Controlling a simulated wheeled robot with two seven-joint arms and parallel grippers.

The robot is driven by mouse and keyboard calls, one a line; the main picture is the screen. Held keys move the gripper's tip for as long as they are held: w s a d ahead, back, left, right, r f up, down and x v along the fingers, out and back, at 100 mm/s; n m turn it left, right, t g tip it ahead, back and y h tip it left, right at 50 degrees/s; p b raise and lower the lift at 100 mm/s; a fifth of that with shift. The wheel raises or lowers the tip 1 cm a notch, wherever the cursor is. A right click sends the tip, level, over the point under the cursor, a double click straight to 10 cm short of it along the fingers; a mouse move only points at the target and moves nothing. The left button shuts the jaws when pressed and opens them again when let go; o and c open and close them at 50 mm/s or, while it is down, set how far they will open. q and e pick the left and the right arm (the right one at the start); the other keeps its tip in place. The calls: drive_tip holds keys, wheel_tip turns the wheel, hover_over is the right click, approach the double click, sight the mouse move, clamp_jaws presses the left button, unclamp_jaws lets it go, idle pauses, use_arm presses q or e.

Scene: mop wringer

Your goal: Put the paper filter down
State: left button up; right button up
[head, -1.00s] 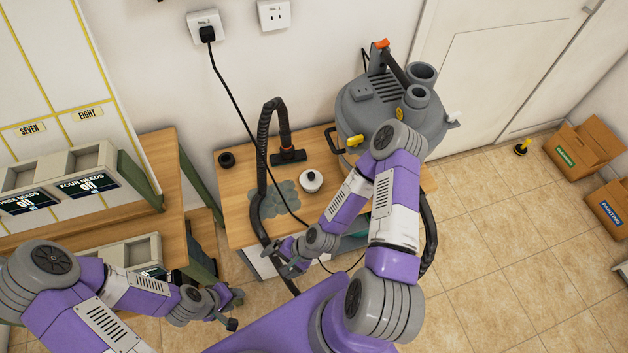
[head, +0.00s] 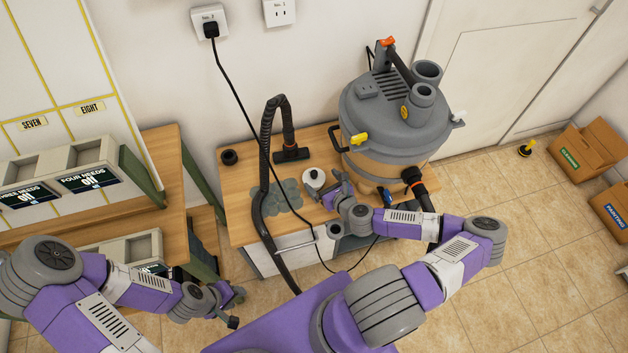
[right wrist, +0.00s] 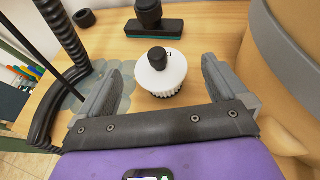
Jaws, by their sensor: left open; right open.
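The paper filter (head: 314,178) is a white, pleated, round piece with a black knob on top. It stands upright on the wooden bench top, beside a patch of grey-green discs. In the right wrist view the filter (right wrist: 161,76) shows beyond and between my right gripper's two fingers, with gaps on both sides. My right gripper (head: 337,193) is open and empty, just to the right and front of the filter in the head view. My left gripper (head: 236,305) is open and empty, low at the left, away from the bench.
A grey vacuum drum (head: 395,115) stands at the bench's right. A small black ring (head: 229,157) sits at the back left. A power cord hangs across the bench.

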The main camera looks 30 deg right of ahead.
sight(316, 176)
drive_tip(key=b+x, duration=0.1)
drive_tip(key=x, duration=0.4)
drive_tip(key=shift+w+a+f+b, duration=0.15)
drive_tip(key=shift+w+f+b, duration=0.05)
drive_tip(key=shift+w+b, duration=0.15)
drive_tip(key=shift+s, duration=0.1)
drive_tip(key=c, duration=1.1)
